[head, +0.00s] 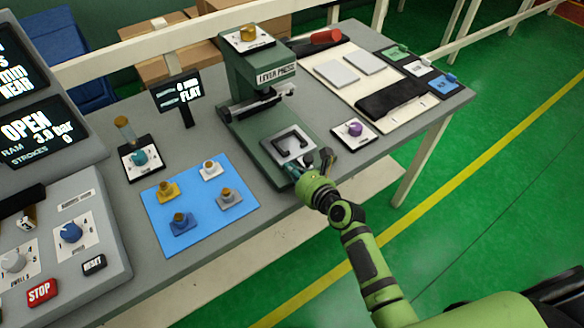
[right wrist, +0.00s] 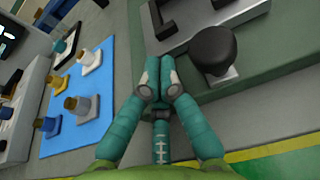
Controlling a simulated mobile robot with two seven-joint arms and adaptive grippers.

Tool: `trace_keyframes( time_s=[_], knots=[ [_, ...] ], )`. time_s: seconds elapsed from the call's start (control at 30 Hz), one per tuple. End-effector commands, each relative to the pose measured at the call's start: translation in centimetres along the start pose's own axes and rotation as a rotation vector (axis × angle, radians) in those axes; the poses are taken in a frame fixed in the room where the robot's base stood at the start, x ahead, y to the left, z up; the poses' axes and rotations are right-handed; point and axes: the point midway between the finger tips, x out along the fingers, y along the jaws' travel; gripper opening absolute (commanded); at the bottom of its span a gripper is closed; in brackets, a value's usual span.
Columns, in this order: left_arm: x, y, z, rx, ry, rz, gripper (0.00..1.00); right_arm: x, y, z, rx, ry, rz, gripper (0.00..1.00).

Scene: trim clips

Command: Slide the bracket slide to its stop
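The slide with a black U-shaped bracket (head: 291,141) sits on a light plate on the green base of the lever press (head: 263,88). My right gripper (head: 318,162) is low at the front right corner of that base. In the right wrist view its teal fingers (right wrist: 162,62) are together with nothing visible between them. I cannot tell whether the fingers touch the press. My left gripper is not in view.
A blue mat (head: 200,216) with several small clips lies left of the press. A purple knob (head: 354,128) on a white plate is to the right. A tray (head: 352,72) with grey pads and a black strip lies behind it. The table's front edge is close to my right gripper.

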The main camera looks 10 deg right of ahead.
Motion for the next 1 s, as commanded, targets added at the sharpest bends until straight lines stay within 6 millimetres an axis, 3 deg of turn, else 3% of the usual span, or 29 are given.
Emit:
trace_keyframes(
  time_s=[0.33,0.63,1.0],
  knots=[
    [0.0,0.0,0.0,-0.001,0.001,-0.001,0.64,0.3,0.0,0.1,0.000,-0.001,-0.001,0.00],
    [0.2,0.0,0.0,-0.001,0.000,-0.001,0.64,4.0,0.0,1.3,0.002,-0.003,0.000,0.00],
    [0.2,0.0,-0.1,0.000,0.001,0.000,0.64,4.1,0.1,1.3,0.000,-0.001,0.001,0.00]
  ],
)
